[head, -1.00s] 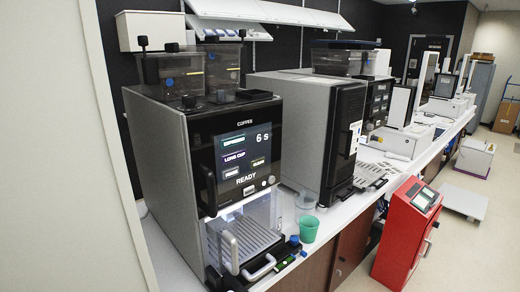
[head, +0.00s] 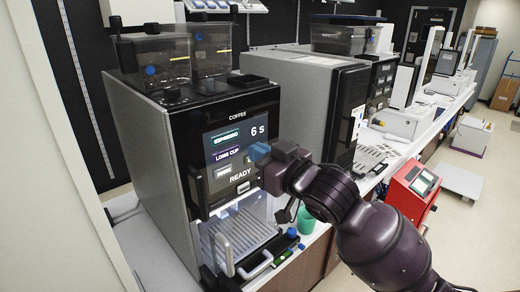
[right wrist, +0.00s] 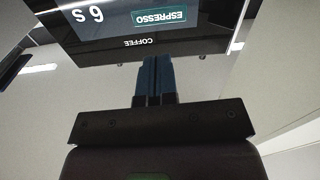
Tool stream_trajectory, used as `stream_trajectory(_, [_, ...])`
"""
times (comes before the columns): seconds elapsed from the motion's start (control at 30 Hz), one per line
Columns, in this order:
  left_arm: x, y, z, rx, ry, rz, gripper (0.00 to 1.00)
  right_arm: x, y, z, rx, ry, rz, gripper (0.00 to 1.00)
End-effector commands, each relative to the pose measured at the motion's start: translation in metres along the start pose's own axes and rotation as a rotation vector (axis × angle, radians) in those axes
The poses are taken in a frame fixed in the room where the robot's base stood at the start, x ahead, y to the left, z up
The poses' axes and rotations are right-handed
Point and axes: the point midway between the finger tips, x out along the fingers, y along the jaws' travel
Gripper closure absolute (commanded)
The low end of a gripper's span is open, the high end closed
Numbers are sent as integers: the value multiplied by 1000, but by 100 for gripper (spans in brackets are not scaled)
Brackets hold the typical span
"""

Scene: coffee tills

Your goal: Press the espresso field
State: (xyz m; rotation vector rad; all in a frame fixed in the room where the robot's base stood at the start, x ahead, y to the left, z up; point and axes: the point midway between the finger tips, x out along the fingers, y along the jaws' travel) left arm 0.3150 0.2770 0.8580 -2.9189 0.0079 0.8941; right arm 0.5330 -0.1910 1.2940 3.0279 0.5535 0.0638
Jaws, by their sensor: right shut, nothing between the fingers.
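The coffee machine (head: 200,160) stands on the counter at the left of the head view. Its dark screen shows a green espresso field (head: 227,135) at the top, with a long cup field (head: 228,153) below it, "6 s" and "READY". In the right wrist view the espresso field (right wrist: 160,18) appears upside down near the top edge. My right gripper (head: 257,151) is shut and empty, its blue fingertips in front of the right part of the screen, lower right of the espresso field. I cannot tell whether they touch the screen. My left gripper is out of view.
A green cup (head: 307,222) stands on the counter beside the machine, partly behind my right arm. A second grey machine (head: 295,95) stands close to the right. A red box-like unit (head: 410,190) is on the far right.

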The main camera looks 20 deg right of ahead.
Motion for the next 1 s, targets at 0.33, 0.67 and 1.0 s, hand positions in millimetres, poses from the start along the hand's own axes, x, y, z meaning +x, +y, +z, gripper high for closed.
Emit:
stream_trajectory(0.33, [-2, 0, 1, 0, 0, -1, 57, 8, 2, 6, 74, -33, 13, 100])
stream_trajectory(0.67, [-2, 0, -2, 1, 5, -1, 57, 46, 3, 7, 72, -32, 14, 100])
stream_trajectory(1.0, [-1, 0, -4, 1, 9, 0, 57, 77, 3, 8, 72, -32, 14, 100])
